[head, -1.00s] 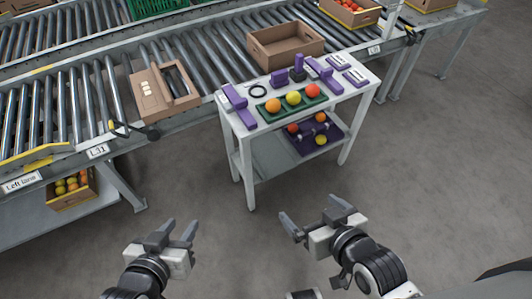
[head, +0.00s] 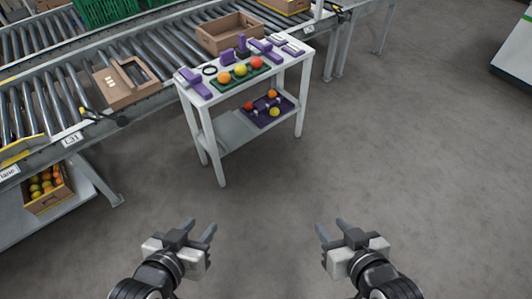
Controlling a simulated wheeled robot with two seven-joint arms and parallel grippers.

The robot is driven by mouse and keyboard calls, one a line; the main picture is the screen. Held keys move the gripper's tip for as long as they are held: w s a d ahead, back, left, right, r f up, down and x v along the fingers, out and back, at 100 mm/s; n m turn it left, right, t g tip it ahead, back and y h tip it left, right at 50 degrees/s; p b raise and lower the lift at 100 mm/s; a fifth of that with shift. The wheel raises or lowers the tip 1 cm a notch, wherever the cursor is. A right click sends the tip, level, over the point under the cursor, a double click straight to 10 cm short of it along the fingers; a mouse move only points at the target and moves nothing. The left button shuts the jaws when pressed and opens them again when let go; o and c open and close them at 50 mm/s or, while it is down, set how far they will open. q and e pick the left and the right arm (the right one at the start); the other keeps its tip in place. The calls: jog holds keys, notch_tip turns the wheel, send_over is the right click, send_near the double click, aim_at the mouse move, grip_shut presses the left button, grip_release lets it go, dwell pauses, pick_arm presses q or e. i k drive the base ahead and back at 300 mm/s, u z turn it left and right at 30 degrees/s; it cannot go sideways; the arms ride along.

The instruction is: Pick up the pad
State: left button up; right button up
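Several purple items lie on the white trolley (head: 217,98): a long piece (head: 195,83) at the left, a block (head: 227,55), an upright piece (head: 242,43) on a dark base, and a long piece (head: 263,48) towards the right. I cannot tell which of these, if any, is the pad; they are too small. My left gripper (head: 200,228) and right gripper (head: 331,227) are open and empty, in front of the trolley and well apart from it.
A green tray (head: 215,90) with three round fruits and a black ring (head: 210,70) share the trolley top. A purple tray (head: 262,122) with fruits sits on its lower shelf. Behind runs a roller conveyor (head: 168,50) with cardboard boxes. The grey floor (head: 400,160) at the right is clear.

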aim_at(231, 133)
jog(key=z, duration=2.05)
jog(key=i, duration=0.4)
jog(key=u, duration=0.8)
jog(key=i, duration=1.25)
jog(key=u, duration=1.3)
jog(key=i, duration=0.7)
jog(key=u, duration=0.8)
